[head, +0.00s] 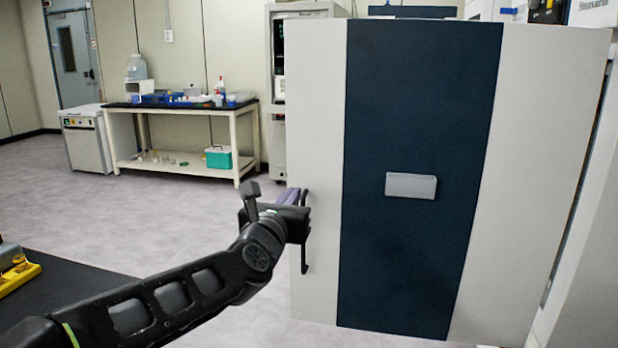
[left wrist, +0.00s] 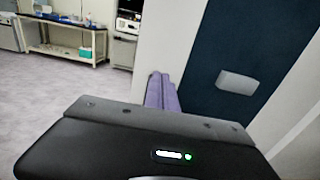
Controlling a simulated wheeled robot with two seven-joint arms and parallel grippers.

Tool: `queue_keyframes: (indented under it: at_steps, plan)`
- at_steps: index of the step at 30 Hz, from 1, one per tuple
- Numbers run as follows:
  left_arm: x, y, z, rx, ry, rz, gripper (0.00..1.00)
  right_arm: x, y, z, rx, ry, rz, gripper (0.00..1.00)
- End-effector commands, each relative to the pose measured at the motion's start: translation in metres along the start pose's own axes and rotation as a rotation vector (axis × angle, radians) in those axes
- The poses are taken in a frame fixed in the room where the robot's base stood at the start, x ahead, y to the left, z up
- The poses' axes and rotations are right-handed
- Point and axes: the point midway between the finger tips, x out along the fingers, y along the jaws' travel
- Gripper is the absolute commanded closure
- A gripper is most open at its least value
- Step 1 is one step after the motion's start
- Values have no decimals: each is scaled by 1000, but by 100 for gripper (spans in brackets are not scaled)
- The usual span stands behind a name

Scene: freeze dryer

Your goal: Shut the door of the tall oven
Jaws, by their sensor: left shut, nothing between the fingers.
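The tall oven's door (head: 320,120) fills the right half of the head view, pale with a dark blue vertical band and a small grey plate. It appears to stand open, with a dark gap along its right side. My right gripper is not in view.
A bench (head: 190,108) with bottles and a green box stands at the back left, beside a white cabinet (head: 86,138). A tall grey instrument (head: 277,150) stands behind the door. A dark surface with a yellow object (head: 18,272) is at lower left. The floor between is clear.

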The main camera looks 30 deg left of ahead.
Motion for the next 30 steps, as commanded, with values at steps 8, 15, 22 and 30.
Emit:
queue_keyframes:
  at_steps: [8,15,22,30]
  plan:
    - [10,0,-1,3,2,-1,100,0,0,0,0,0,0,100]
    - [46,-1,-2,5,3,0,100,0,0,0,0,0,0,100]
    - [93,-1,-1,5,4,-1,100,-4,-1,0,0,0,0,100]
    - [133,-1,0,5,2,-1,100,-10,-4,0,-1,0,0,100]
